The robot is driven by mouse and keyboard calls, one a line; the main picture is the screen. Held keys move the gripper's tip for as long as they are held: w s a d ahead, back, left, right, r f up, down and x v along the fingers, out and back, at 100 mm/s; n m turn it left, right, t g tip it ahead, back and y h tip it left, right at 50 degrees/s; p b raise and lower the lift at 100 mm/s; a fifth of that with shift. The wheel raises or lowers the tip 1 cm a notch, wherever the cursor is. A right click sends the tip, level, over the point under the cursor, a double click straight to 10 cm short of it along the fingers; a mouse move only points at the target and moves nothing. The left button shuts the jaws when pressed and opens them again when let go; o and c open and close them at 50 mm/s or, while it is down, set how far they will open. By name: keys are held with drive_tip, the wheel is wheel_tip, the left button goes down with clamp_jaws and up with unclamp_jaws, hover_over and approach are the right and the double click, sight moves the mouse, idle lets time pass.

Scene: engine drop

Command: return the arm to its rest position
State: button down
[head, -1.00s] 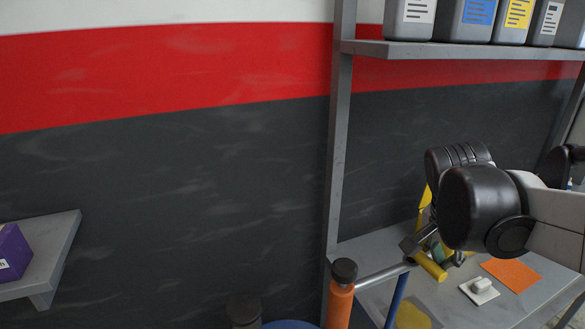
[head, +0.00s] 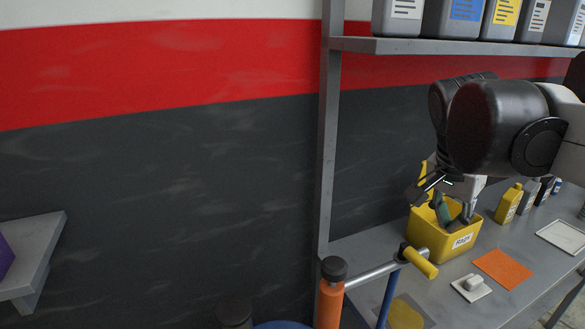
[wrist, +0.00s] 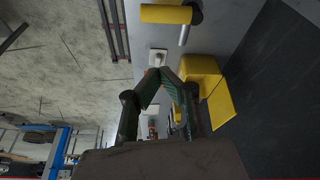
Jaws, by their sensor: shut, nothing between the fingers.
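My gripper (head: 438,196) hangs from my black and white arm on the right of the head view, in front of or above the yellow bin. In the wrist view its dark green-edged fingers (wrist: 162,74) come together at the tips, shut and empty. The arm is folded, with its large black joint (head: 492,127) just below the grey shelf. The arm hides part of the wall and the bench behind it.
A yellow bin labelled RAGS (head: 447,244) stands on the grey bench (head: 512,295). Near it are a bar with a yellow grip (head: 420,262), an orange cloth (head: 503,268), a white block (head: 472,287) and small bottles (head: 508,204). Jugs line the upper shelf (head: 450,46).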

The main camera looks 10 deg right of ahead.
drive_tip(key=s+a+f+n+t+y+b, duration=0.1)
drive_tip(key=s+a+f+n+t+b, duration=0.1)
drive_tip(key=a+f+n+b, duration=0.2)
drive_tip(key=s+a+f+n+t+y+b, duration=0.2)
drive_tip(key=a+f+n+t+b, duration=0.1)
drive_tip(key=a+f+n, duration=0.5)
drive_tip(key=a+f+b, duration=0.1)
drive_tip(key=a+f, duration=0.2)
drive_tip(key=f, duration=0.2)
drive_tip(key=shift+a+f, duration=0.35)
drive_tip(key=shift+a, duration=0.05)
